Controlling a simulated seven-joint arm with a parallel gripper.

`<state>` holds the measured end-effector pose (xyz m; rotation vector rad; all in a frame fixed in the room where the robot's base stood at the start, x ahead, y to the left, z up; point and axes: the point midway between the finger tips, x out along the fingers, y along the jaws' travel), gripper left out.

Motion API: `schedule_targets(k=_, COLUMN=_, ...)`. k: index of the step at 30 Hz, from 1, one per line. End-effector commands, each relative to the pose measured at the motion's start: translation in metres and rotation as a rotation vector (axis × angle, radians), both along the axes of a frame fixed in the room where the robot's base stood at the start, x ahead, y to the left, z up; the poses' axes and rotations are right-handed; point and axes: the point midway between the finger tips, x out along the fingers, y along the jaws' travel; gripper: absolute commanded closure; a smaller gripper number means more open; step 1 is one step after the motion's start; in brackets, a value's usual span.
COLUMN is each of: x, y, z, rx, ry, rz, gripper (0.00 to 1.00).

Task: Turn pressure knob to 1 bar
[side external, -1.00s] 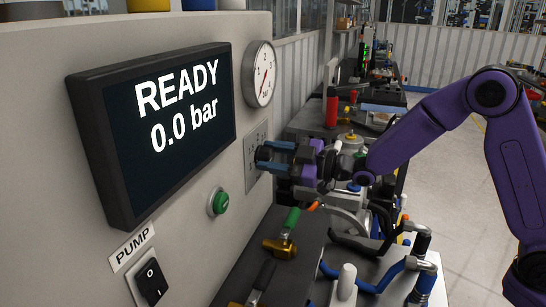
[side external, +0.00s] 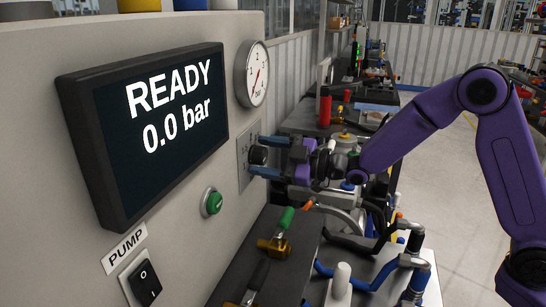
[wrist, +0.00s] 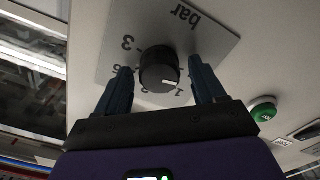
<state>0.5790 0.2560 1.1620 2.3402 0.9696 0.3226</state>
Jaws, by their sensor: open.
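The pressure knob is a round black knob (side external: 258,156) on a silver scale plate (side external: 243,170), below the gauge in the side view. In the wrist view the knob (wrist: 158,70) has a white mark on its lower edge, facing small numerals near the 1; the exact value is unclear. The plate (wrist: 215,40) shows "bar" and a 3, upside down. My gripper (side external: 262,154) is open with one blue finger on each side of the knob. In the wrist view the gripper (wrist: 162,64) shows gaps between both fingers and the knob.
The display (side external: 145,130) reads READY, 0.0 bar. A round gauge (side external: 252,74) with a red needle hangs above the plate. A green button (side external: 212,202) and a black PUMP switch (side external: 145,283) are below. Valves and hoses (side external: 350,270) crowd the bench under my gripper.

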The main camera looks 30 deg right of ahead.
Motion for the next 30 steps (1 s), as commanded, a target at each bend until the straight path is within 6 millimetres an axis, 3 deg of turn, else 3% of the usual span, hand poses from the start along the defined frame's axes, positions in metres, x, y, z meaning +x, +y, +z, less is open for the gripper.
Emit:
schedule_targets(k=8, x=-0.017, y=-0.018, z=0.000, rx=0.000, ry=0.001, rz=-0.002, gripper=0.31)
schedule_targets(k=26, x=-0.102, y=-0.103, z=0.000, rx=0.000, ry=0.000, rz=-0.002, gripper=0.31)
schedule_targets(k=30, x=-0.110, y=-0.111, z=0.000, rx=0.001, ry=-0.001, rz=0.001, gripper=0.31)
